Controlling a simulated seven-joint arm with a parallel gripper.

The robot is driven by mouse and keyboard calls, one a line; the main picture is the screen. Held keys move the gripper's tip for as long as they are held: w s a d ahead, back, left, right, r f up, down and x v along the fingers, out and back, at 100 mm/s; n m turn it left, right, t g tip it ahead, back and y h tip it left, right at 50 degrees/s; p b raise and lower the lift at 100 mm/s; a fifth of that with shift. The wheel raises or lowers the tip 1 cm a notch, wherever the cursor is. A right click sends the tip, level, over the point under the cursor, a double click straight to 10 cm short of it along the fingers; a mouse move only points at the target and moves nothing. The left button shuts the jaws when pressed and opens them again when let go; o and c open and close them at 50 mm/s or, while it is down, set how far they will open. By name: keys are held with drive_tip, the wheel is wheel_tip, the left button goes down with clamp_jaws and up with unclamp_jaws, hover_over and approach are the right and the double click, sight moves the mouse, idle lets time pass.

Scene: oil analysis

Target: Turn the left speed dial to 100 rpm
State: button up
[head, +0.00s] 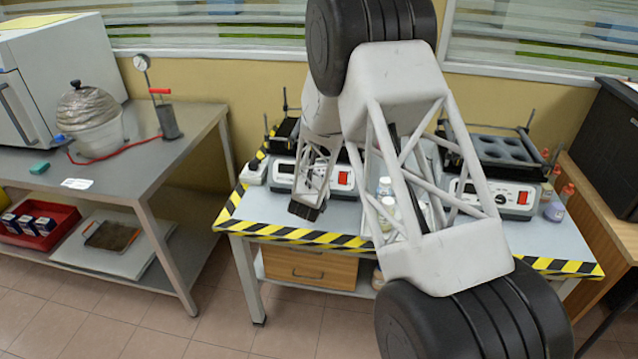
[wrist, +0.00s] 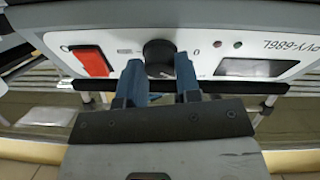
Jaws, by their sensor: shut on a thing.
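The left shaker's white control panel (head: 343,190) is partly covered by my arm in the head view. In the wrist view the panel (wrist: 205,62) shows upside down, with a black round speed dial (wrist: 158,52) at its middle. My gripper (wrist: 158,74) has its two blue fingers on either side of the dial and is shut on it. In the head view my gripper (head: 308,208) is in front of the left shaker, and the dial is hidden behind it. The dial's pointer and setting cannot be read.
A red switch (wrist: 91,61) and a dark display (wrist: 249,68) flank the dial. A second shaker (head: 497,197) stands at the right of the bench with hazard-striped edges (head: 290,233). Several bottles (head: 386,200) stand between the shakers. A steel table (head: 150,165) is at the left.

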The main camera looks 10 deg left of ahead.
drive_tip(key=o, duration=0.9)
drive_tip(key=shift+s, duration=0.1)
drive_tip(key=shift+v, duration=3.8)
drive_tip(key=shift+r, duration=0.15)
